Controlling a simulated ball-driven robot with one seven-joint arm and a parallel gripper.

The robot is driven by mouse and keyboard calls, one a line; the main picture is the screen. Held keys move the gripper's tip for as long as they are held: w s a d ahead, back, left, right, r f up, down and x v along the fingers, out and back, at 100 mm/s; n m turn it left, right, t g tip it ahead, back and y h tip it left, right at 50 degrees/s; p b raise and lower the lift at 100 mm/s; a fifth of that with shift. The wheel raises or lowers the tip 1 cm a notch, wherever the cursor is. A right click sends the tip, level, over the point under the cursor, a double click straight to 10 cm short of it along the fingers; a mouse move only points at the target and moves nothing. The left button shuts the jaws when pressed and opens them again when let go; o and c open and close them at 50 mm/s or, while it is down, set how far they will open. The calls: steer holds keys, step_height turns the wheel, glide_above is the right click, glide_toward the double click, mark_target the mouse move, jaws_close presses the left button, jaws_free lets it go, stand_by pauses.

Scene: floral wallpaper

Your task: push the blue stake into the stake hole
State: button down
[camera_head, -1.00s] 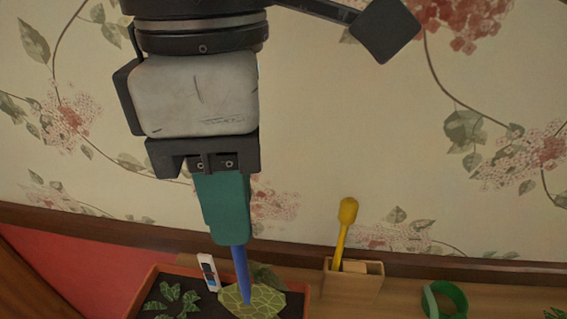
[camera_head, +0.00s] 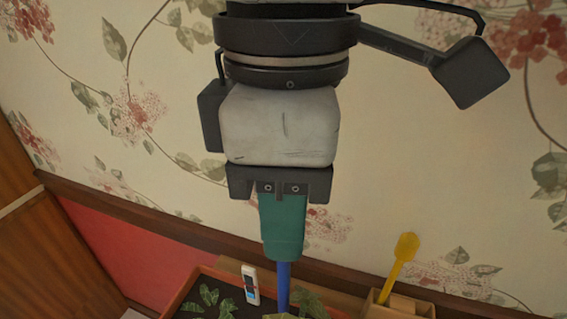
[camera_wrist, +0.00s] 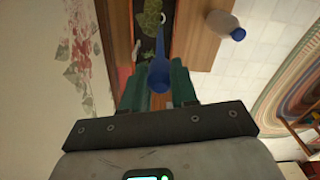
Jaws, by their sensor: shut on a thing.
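My gripper (camera_head: 284,254) is shut on the blue stake (camera_head: 283,287), which points down from between the teal fingers. In the wrist view the stake (camera_wrist: 160,72) sits between the two fingers, its thick end nearer the camera and its thin part reaching away. The stake is over the planter (camera_head: 185,293), an orange-brown box with dark soil and leafy plants.
A small white device (camera_head: 250,284) stands at the planter's back edge. A yellow tool (camera_head: 402,262) stands in a wooden box (camera_head: 410,306) to the right. The papered wall is close behind.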

steer(key=b, duration=0.2)
glide_above(285, 296)
steer(key=shift+w+f, duration=0.15)
steer(key=shift+f, duration=1.1)
steer(key=shift+w+f, duration=0.15)
steer(key=shift+f, duration=1.1)
steer(key=shift+p, duration=1.05)
steer(key=shift+f+b, duration=2.25)
steer(key=shift+f, duration=1.8)
steer(key=c, duration=0.8)
jaws_free()
